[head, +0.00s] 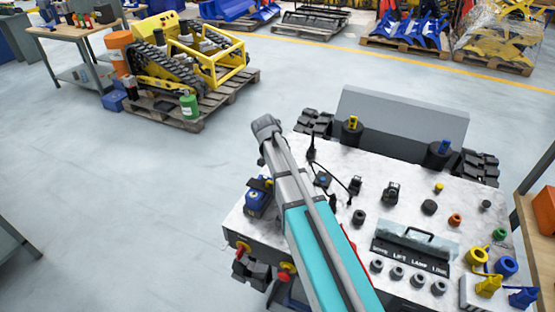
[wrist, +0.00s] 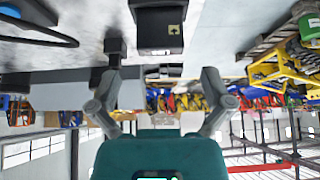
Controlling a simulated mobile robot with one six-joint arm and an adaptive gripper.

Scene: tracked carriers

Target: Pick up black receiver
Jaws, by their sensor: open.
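A black box (wrist: 160,30) with a small pale yellowish label is at the top middle of the upside-down wrist view. It looks like the black receiver, but I cannot tell surely which dark part it is in the head view. My gripper (wrist: 160,78) is open and empty, its two fingers spread wide. The box lies beyond the fingers, near the line between them, and is not held. A dark post-like part (wrist: 113,48) stands beside it. In the head view my arm reaches over the left part of the white worktop (head: 410,172) and my gripper cannot be made out.
Small knobs and black parts crowd the worktop, including a black part (head: 392,192) and a thin black cable. A yellow tracked machine (head: 190,60) sits on a pallet at the back left.

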